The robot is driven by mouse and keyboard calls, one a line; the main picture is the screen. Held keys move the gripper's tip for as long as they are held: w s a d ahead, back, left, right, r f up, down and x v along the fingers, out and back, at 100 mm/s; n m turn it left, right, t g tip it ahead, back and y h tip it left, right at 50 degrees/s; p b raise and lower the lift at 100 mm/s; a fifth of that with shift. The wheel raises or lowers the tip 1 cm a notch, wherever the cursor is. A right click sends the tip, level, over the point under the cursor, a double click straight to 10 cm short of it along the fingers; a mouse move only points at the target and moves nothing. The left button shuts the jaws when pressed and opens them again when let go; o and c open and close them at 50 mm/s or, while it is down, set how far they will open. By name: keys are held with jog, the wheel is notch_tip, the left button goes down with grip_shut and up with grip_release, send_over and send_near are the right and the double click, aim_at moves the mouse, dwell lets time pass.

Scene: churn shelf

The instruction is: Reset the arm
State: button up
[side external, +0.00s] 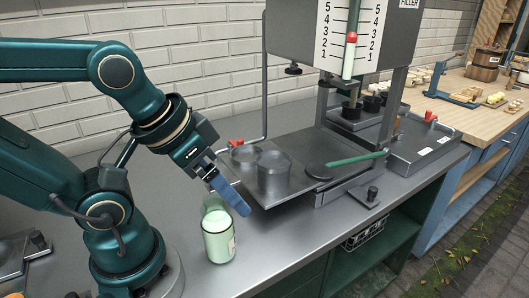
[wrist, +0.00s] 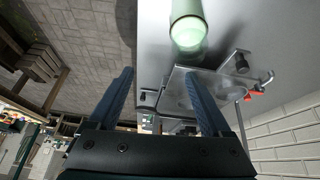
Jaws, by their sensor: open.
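My gripper (side external: 240,205) hangs above the steel counter, its blue fingers pointing down and to the right. In the wrist view its two fingers (wrist: 158,75) stand wide apart with nothing between them. A glass jar with pale green contents (side external: 219,240) stands upright on the counter just below and in front of the fingers. The jar also shows at the top of the wrist view (wrist: 188,32), beyond the fingertips and apart from them.
A wooden bench (side external: 470,110) stands at far right. Counter right of the jar is clear.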

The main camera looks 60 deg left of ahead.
jog(key=shift+w+r+m, duration=0.1)
jog(key=shift+m, duration=0.4)
